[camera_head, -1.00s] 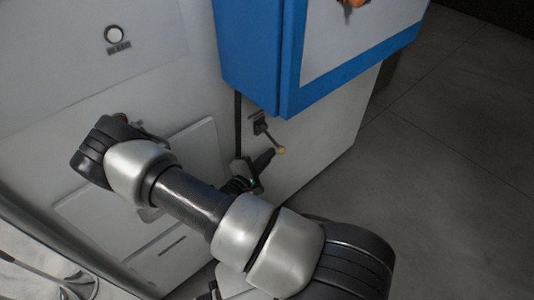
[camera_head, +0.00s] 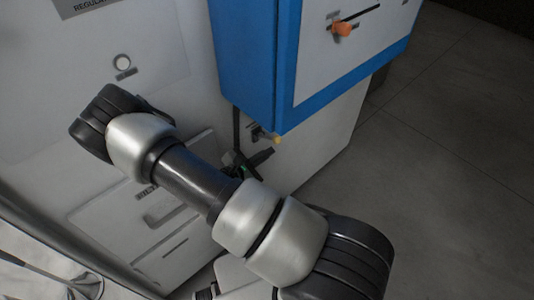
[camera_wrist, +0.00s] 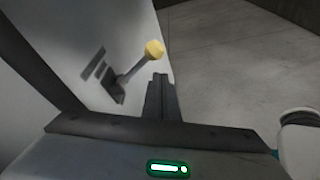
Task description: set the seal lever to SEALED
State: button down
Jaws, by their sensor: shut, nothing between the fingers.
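A lever with a yellow knob (camera_wrist: 154,49) and a dark base (camera_wrist: 115,88) sticks out from the white wall panel; a label beside it is too blurred to read.
A blue box (camera_head: 252,60) overhangs the lever, and an orange handle (camera_head: 342,29) sits on its front. A white panel with a recessed grip (camera_head: 165,210) is left of my gripper. Clear grey floor (camera_head: 440,170) lies to the right.

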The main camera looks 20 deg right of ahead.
notch_tip(320, 180, down, 4)
jog(key=a+f+b, duration=0.1)
jog(key=a+b, duration=0.1)
jog(key=b, duration=0.2)
jog(key=r+p+v, duration=0.1)
jog(key=p+v, duration=0.1)
jog(key=v, duration=0.8)
jog(key=shift+w+a+r, duration=0.25)
jog(key=shift+r, duration=0.3)
jog(key=s+r+m+y, duration=0.4)
jog(key=s+r+m, duration=0.2)
jog(key=r, duration=0.6)
jog(key=s+d+r+m+g+y, duration=0.1)
jog(key=s+r+m+y, duration=0.45)
jog(key=r, duration=0.55)
jog(key=s+r+m+y, duration=0.3)
jog(key=s+r+m, duration=0.35)
jog(key=r, duration=0.55)
notch_tip(320, 180, up, 15)
jog(key=p, duration=1.5)
jog(key=shift+w+d, duration=0.15)
jog(key=shift+w, duration=0.35)
